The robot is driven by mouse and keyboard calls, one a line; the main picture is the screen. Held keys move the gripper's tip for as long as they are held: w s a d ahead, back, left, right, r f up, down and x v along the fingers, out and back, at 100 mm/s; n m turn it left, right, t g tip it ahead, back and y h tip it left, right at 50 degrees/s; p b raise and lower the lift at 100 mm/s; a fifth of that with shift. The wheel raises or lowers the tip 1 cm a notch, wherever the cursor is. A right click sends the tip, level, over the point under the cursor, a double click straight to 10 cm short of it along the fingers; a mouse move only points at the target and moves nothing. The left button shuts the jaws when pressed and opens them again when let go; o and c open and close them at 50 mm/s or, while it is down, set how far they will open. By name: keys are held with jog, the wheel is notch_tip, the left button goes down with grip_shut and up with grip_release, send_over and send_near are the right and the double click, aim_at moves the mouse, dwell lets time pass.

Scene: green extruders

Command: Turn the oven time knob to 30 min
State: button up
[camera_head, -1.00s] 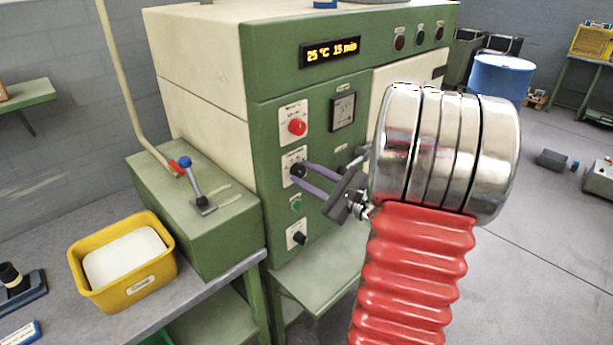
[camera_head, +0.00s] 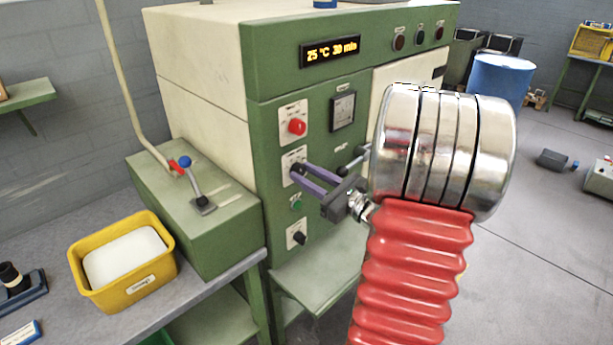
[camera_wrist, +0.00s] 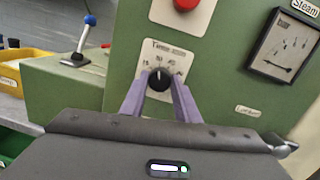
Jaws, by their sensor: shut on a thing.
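The oven (camera_head: 270,210) is a green and cream cabinet. Its display (camera_head: 331,51) reads 25 °C 30 min. The black time knob (camera_wrist: 159,79) sits on a white dial plate (camera_wrist: 166,64) below a red button, and its white mark points about straight up in the wrist view. My gripper (camera_wrist: 159,86) has its two purple fingers on either side of the knob, shut on it. In the head view my gripper (camera_head: 296,172) reaches the panel from the right, and its fingers mostly hide the knob.
Around the knob are the red button (camera_head: 297,127), a gauge (camera_head: 343,111), a small green button (camera_head: 296,205) and a lower black knob (camera_head: 299,238). A yellow bin (camera_head: 152,281) and a lever (camera_head: 198,187) stand to the left.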

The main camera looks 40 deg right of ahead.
jog(key=shift+a+f, duration=0.1)
jog(key=shift+f, duration=0.05)
jog(key=o, duration=1)
jog(key=shift+o, duration=0.2)
jog(key=s+d, duration=0.1)
jog(key=s, duration=1.2)
jog(key=shift+s+d+f, duration=0.2)
jog(key=shift+s+f, duration=0.1)
jog(key=shift+s, duration=0.1)
